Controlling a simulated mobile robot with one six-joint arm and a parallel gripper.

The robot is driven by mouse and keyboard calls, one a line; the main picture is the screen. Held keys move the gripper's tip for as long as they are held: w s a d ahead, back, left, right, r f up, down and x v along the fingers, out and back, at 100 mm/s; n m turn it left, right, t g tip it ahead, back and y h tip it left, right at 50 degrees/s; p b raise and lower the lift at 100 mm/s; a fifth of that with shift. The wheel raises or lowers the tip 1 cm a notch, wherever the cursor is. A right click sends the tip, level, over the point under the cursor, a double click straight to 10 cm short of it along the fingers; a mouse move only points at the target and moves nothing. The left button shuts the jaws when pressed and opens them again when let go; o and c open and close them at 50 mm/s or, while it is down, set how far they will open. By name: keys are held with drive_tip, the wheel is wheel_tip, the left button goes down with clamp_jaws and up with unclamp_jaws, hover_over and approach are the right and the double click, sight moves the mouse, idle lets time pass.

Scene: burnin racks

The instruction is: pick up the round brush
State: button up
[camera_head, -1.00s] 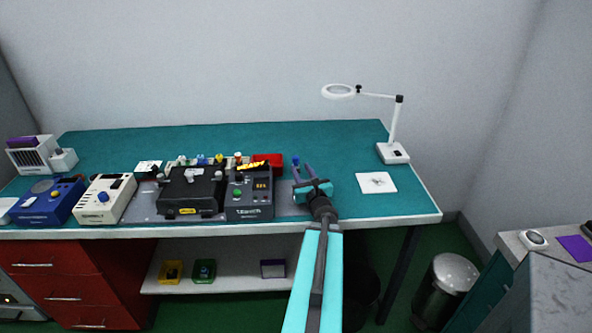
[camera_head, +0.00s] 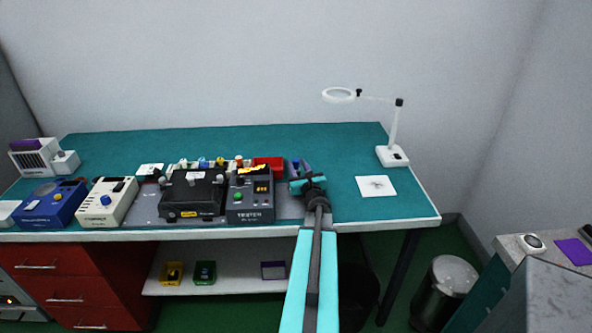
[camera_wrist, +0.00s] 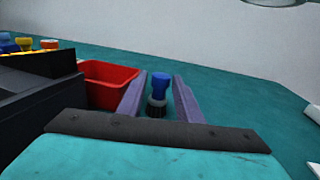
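The round brush (camera_wrist: 159,87) stands upright on the teal bench in the wrist view, with a blue upper part and a dark, ribbed lower part. In the head view only a little of its blue top (camera_head: 295,162) shows behind my gripper (camera_head: 301,169). In the wrist view my gripper (camera_wrist: 160,77) is open, with one purple finger on each side of the brush and visible gaps to both. I cannot tell how far the fingertips reach past it. Nothing is held.
A red bin (camera_wrist: 107,84) stands close left of the fingers. The black tester (camera_head: 250,199) and a black case (camera_head: 192,192) are left of my gripper. A white card (camera_head: 376,186) and magnifier lamp (camera_head: 393,155) are at right. The bench behind is clear.

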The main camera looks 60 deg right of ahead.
drive_tip(key=shift+w+d, duration=0.1)
drive_tip(key=shift+p+x, duration=0.8)
drive_tip(key=shift+x, duration=0.25)
drive_tip(key=shift+p+x, duration=0.6)
drive_tip(key=shift+x, duration=0.8)
clamp_jaws()
